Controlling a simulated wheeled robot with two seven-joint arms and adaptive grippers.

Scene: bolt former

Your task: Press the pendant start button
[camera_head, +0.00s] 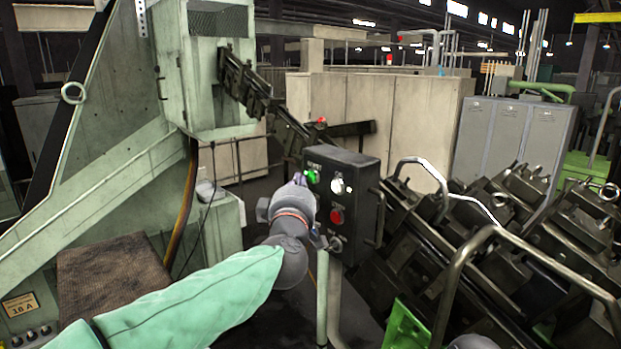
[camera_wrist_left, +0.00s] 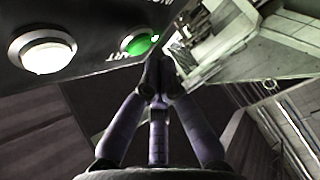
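The dark pendant box (camera_head: 352,205) stands on a pale post in the middle of the head view. Its face carries a green button (camera_head: 312,177) at upper left, a white button (camera_head: 337,186) and a red button (camera_head: 336,215). My left gripper (camera_head: 302,180) is in front of the pendant's left side, close to the green button. In the left wrist view the fingertips (camera_wrist_left: 157,75) are together and hold nothing, just below and right of the green button (camera_wrist_left: 140,42). The white button (camera_wrist_left: 43,52) is at left there. I cannot tell whether the fingertips touch the panel.
A pale green machine (camera_head: 100,130) fills the left side. Dark machinery with metal handles (camera_head: 490,240) crowds the right side. Grey cabinets (camera_head: 515,135) stand behind. A curved handle (camera_head: 377,217) sticks out from the pendant's right side.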

